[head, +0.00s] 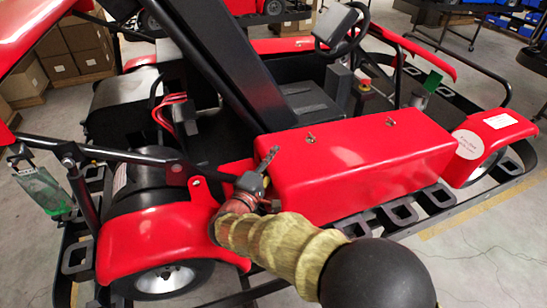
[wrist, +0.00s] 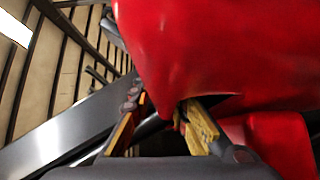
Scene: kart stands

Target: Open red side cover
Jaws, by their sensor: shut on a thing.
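The red side cover (head: 365,158) is a long glossy box-like panel along the near side of the kart. It looks seated on the kart, with no clear gap showing. Two small metal pins stand up on its top face. My gripper (head: 265,172) is at the cover's left end, its fingers pointing up along the end corner. In the wrist view the cover (wrist: 215,50) fills the upper right, and its lower corner narrows down between the two yellow-edged fingers of my gripper (wrist: 165,118). The fingers are shut on that edge; the exact contact is partly hidden.
A red rear fender (head: 155,235) over a wheel is just left of my gripper. A black slanted beam (head: 225,65) rises behind it. The black side rail (head: 385,218) runs below the cover. The steering wheel (head: 342,28) is behind. Open floor (head: 485,250) lies at lower right.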

